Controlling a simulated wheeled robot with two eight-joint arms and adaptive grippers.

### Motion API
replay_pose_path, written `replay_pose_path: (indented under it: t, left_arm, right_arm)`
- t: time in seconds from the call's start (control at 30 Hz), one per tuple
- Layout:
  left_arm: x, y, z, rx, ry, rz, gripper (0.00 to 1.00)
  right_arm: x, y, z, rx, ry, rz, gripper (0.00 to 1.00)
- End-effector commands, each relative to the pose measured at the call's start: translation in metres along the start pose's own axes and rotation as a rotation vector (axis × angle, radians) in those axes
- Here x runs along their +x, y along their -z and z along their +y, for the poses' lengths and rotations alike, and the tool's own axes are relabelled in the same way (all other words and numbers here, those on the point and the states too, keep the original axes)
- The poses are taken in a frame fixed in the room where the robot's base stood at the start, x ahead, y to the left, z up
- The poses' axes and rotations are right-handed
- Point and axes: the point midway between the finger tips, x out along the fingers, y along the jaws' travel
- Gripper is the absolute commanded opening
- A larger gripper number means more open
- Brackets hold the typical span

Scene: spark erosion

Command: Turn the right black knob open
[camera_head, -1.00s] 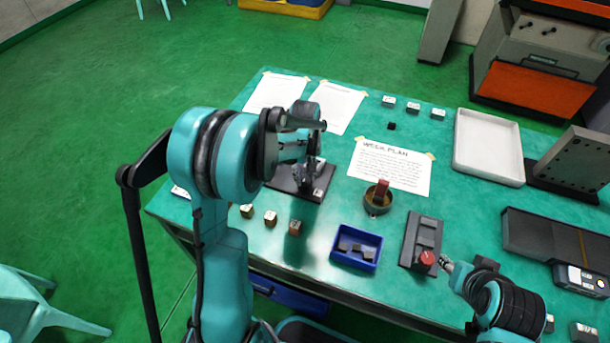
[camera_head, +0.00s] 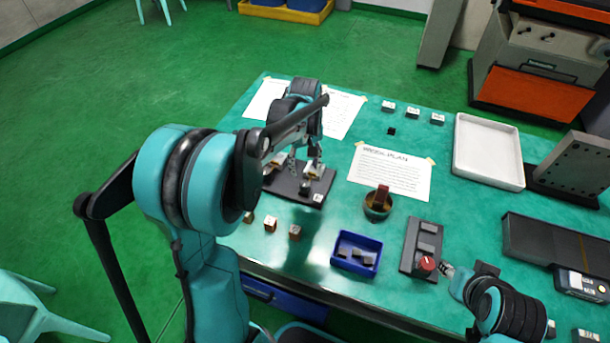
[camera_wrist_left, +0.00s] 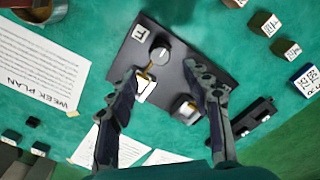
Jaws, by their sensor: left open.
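A black plate (camera_head: 322,186) with dark knobs and cream pieces lies on the green table. It also shows in the left wrist view (camera_wrist_left: 215,75). In that view, a round dark knob (camera_wrist_left: 160,52) stands near the plate's white label, and a squarish dark part (camera_wrist_left: 186,109) stands closer to the camera. My left gripper (camera_head: 305,168) is over the plate with its fingers spread. In the left wrist view the fingertips (camera_wrist_left: 163,72) are on either side of the round knob's near side, with no visible contact. My right gripper (camera_head: 447,269) is beside a red knob; its jaws are too small to judge.
The red knob (camera_head: 427,264) sits on a grey block. A blue bin (camera_head: 343,262), a round pot (camera_head: 378,212) and small wooden cubes (camera_head: 295,232) stand in front of or right of the plate. Papers (camera_head: 390,172) lie behind. A white tray (camera_head: 488,150) is at right.

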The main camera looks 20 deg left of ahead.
Motion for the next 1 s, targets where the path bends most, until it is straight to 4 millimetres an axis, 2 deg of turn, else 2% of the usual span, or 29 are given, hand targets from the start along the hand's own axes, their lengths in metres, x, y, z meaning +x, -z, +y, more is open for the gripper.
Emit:
replay_pose_path:
  t: [0.1,0.3,1.0]
  left_arm:
    - [-0.022,0.0,0.0,0.0,0.0,0.0,0.5]
    - [-0.039,0.0,0.0,0.0,0.0,0.0,0.5]
    - [-0.041,0.0,0.0,0.0,0.0,0.0,0.5]
  right_arm:
    - [0.0,0.0,0.0,0.0,0.0,0.0,0.4]
    - [0.0,0.0,0.0,0.0,0.0,0.0,0.4]
    - [0.0,0.0,0.0,0.0,0.0,0.0,0.4]
